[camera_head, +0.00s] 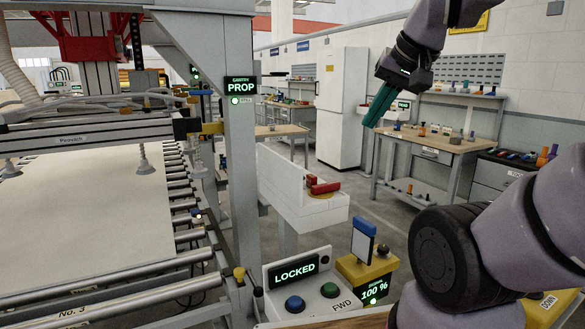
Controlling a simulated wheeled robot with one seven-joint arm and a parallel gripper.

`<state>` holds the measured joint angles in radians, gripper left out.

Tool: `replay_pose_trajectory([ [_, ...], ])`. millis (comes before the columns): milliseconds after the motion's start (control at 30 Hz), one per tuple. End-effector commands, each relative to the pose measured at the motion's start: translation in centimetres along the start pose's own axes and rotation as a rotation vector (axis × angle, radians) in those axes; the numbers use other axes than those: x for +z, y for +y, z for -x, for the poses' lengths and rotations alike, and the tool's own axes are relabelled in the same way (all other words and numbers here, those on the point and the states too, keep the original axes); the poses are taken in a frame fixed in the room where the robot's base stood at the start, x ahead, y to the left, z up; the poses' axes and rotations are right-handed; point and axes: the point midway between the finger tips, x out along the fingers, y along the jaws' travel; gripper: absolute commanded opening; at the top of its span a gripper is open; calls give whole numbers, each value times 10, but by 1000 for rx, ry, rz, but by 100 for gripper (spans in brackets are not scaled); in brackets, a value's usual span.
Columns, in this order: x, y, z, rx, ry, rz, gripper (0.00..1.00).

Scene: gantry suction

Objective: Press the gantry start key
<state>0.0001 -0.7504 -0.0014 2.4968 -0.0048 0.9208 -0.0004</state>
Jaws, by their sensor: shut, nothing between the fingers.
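A white control box (311,284) stands at the lower middle, with a lit display reading "LOCKED". On its top are a blue button (294,303) and a green button (330,290), with "FWD" printed beside the green one. No key is clearly labelled as start in this view. The gantry (228,150) stands at the left, with a "GANTRY PROP" sign (241,89) on its post. My gripper (371,122) is at the upper right, teal fingers pointing down and shut. It is empty and well above the control box, touching nothing.
A yellow box (365,272) with an upright blue and white panel and a "100 %" display stands right of the control box. Behind it is a white pedestal (290,205) with a red handle (323,186). A pale sheet (85,215) lies on the gantry's rollers.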

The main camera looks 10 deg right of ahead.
Motion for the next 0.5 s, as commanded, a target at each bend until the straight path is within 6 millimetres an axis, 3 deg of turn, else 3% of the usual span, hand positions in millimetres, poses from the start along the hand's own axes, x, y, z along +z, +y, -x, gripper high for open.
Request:
replay_pose_trajectory([
  [267, -10, -2, -4, 16, 3, 18, 0],
  [367, -31, -8, -17, 50, 7, 63, 0],
  [500, -80, -23, -51, 111, 10, 171, 0],
])
